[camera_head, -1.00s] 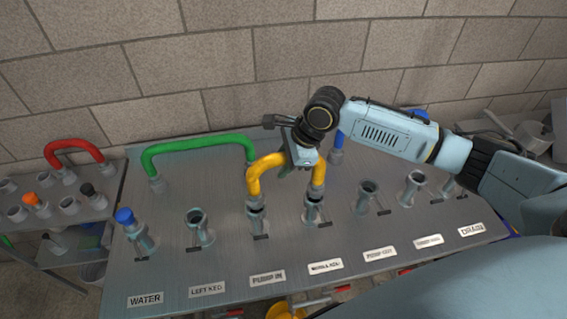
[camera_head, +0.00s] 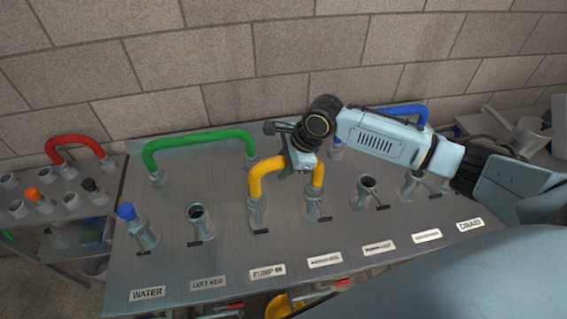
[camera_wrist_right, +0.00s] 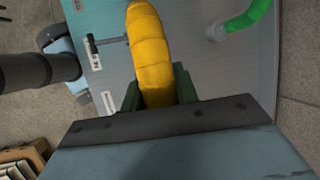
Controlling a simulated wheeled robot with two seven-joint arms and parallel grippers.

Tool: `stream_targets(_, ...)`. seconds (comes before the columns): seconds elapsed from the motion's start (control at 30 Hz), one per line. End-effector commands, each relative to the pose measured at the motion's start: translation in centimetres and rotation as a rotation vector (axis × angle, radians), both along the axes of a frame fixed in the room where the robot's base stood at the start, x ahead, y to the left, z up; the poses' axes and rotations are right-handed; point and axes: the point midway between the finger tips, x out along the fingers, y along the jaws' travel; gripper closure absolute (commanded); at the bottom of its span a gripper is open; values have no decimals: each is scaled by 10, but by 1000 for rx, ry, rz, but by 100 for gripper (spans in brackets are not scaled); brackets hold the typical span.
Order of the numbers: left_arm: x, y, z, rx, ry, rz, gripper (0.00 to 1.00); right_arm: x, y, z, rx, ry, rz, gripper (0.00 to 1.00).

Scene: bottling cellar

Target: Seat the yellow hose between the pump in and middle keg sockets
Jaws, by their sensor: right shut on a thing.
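The yellow hose (camera_head: 257,177) is a short arch over the grey panel (camera_head: 180,262). Its left end meets the PUMP IN socket (camera_head: 258,213) and its right end meets the socket to the right (camera_head: 315,206), whose label is hard to read. Both ends look down at the sockets; how deep they sit I cannot tell. My right gripper (camera_head: 303,160) is shut on the top of the yellow hose. In the right wrist view the hose (camera_wrist_right: 152,50) runs between the fingers (camera_wrist_right: 160,88). My left gripper is not in view.
A green hose (camera_head: 200,142) stands behind to the left, a blue one (camera_head: 395,110) behind my right arm. The WATER socket has a blue cap (camera_head: 126,211). The LEFT KEG socket (camera_head: 199,220) is open. A side shelf at left holds a red hose (camera_head: 72,141).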

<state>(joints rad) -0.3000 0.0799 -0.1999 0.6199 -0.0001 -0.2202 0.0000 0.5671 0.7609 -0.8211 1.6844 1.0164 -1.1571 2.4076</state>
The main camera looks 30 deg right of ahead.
Motion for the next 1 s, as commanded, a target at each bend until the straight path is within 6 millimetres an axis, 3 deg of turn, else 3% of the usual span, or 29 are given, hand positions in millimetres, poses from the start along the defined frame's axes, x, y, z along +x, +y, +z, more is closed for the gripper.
stream_targets(1.0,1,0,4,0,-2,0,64,1,0,-6,1,-3,1,93)
